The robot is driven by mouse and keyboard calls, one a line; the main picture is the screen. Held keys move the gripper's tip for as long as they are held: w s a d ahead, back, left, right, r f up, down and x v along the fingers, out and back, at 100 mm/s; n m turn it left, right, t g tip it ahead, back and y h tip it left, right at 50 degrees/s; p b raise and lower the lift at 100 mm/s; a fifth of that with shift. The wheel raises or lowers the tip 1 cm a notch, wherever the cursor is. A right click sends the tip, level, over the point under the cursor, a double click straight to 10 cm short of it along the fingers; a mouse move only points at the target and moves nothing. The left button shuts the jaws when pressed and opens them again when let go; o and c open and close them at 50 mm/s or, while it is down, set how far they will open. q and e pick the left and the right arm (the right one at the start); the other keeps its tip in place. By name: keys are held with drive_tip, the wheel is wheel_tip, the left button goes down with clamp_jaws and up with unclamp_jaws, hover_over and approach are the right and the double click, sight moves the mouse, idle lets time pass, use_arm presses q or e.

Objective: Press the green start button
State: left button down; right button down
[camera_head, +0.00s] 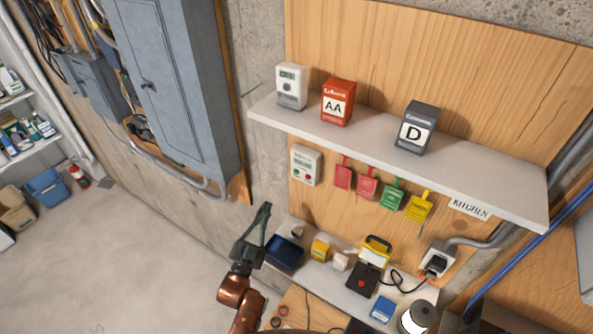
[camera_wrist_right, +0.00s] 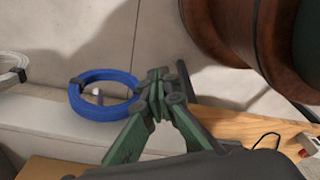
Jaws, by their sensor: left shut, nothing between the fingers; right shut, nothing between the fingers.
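A small white control box (camera_head: 305,165) is fixed to the wooden panel below the left part of the upper shelf in the head view. A small green button (camera_head: 298,172) sits low on its face, with a reddish one to its right. My left gripper (camera_head: 265,208) is shut and empty, its fingers pointing up, below and left of the box in the picture and apart from it. My right gripper shows in the right wrist view (camera_wrist_right: 158,82), shut and empty, near a blue cable coil; the control box does not show there.
The upper shelf (camera_head: 400,153) carries several battery boxes and a white device. Coloured tags (camera_head: 367,186) hang right of the control box. The lower shelf (camera_head: 325,274) is crowded. A grey electrical cabinet (camera_head: 175,80) is at left. The blue coil (camera_wrist_right: 75,101) lies beside my right fingers.

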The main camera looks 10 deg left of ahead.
sight(296, 172)
use_arm(q)
drive_tip(key=s+d+r+m+t+h, duration=0.2)
drive_tip(key=d+r+t+h, duration=0.1)
drive_tip(key=r, duration=0.5)
drive_tip(key=shift+s+d+m+t, duration=0.2)
drive_tip(key=shift+s+m+t, duration=0.1)
drive_tip(key=shift+t, duration=0.3)
drive_tip(key=w+d+b, duration=0.2)
drive_tip(key=w+d, duration=0.1)
drive_tip(key=w, duration=0.5)
drive_tip(key=shift+w+b, duration=0.2)
drive_tip(key=shift+b, duration=0.2)
